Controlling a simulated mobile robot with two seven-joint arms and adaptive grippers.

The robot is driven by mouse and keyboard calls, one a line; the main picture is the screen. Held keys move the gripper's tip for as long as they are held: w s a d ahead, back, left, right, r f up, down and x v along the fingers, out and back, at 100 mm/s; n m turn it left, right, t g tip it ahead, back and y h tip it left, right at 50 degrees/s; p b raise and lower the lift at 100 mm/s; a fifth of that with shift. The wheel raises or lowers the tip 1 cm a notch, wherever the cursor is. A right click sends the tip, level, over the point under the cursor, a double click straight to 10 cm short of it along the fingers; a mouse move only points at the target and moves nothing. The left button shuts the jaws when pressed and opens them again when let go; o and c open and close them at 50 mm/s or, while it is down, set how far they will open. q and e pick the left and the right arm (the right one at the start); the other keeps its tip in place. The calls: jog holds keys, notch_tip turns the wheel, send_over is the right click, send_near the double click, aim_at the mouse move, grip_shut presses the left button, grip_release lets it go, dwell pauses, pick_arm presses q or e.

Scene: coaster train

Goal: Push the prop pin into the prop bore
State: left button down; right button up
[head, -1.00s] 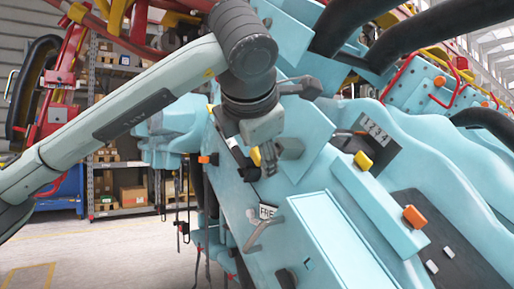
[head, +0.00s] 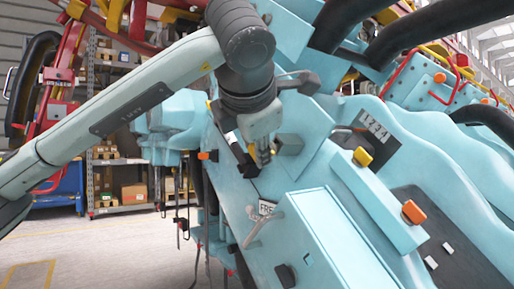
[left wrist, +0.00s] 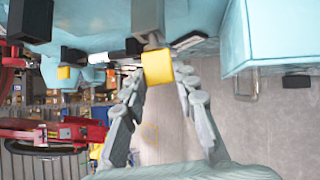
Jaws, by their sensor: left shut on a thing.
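My left gripper (head: 262,152) reaches down beside the sloping light-blue car body (head: 310,150). In the left wrist view my left gripper (left wrist: 160,82) is shut on a yellow block (left wrist: 157,66), which I take to be the prop pin's head. The yellow block touches the end of a grey block (left wrist: 147,20) on the blue body. Only a sliver of yellow shows beside the fingers in the head view. I cannot make out the pin's shaft or the prop bore; the grey block and fingers hide that spot. My right gripper is not in view.
Shelving with cartons (head: 125,190) stands behind at left, over open floor.

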pick_arm(q)
jog(key=s+a+b, duration=0.3)
jog(key=s+a, duration=0.1)
jog(key=a, duration=0.1)
jog(key=shift+a, duration=0.3)
dwell(1.0)
jog(key=shift+s, duration=0.1)
jog(key=shift+s+a+b, duration=0.65)
jog(key=shift+s+a, duration=0.25)
jog(key=shift+a, duration=0.3)
jog(key=shift+s+a+b, duration=0.65)
jog(key=shift+s+a, duration=0.2)
jog(key=shift+a, duration=0.35)
